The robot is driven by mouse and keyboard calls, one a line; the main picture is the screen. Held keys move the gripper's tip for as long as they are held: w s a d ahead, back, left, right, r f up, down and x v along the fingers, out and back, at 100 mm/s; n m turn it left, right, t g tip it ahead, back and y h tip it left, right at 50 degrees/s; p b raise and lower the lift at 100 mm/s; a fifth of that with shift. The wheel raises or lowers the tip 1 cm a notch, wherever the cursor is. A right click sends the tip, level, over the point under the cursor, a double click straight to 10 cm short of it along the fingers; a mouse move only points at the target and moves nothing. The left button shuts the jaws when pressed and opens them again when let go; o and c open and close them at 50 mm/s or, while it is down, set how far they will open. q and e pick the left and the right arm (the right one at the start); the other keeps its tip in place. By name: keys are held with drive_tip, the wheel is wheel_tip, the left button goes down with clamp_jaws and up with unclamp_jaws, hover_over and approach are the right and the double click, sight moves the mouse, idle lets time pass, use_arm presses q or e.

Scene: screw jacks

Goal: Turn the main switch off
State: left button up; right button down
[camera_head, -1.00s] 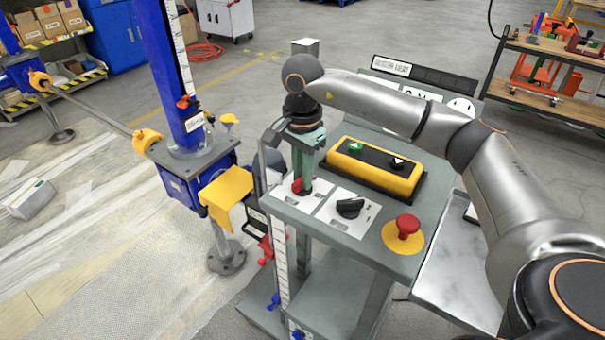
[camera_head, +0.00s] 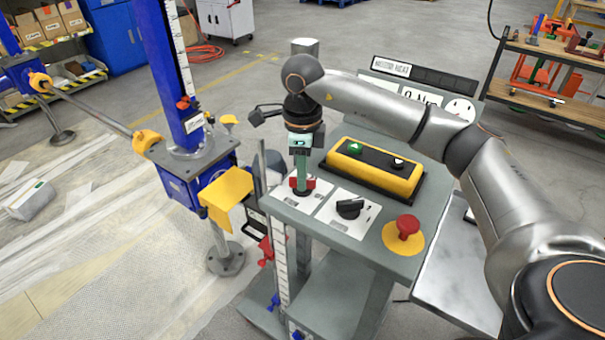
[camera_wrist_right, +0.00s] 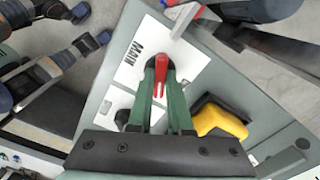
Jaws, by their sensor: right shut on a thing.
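The main switch has a red handle (camera_head: 311,183) on a white plate at the left corner of the grey control panel. It also shows in the right wrist view (camera_wrist_right: 160,72), beside the printed word MAIN. My right gripper (camera_head: 303,190) points down from above with its green fingers shut on this red handle, one finger on each side of it. In the right wrist view the fingers (camera_wrist_right: 160,85) hide part of the switch. My left gripper is not in view.
A black rotary knob (camera_head: 349,208) sits close to the main switch. A yellow button box (camera_head: 372,168) lies behind, and a red emergency stop (camera_head: 407,227) on a yellow disc is at the right. A blue screw jack (camera_head: 190,170) stands to the left.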

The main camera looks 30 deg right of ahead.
drive_tip(key=m, duration=0.5)
drive_tip(key=shift+m, duration=0.4)
idle(0.3)
drive_tip(key=c, duration=0.8)
unclamp_jaws()
drive_tip(key=shift+c, duration=0.2)
wheel_tip(320, 180, up, 8)
drive_tip(key=shift+f, duration=0.25)
wheel_tip(320, 180, up, 5)
drive_tip(key=shift+r+p, duration=0.1)
drive_tip(key=shift+p, duration=0.35)
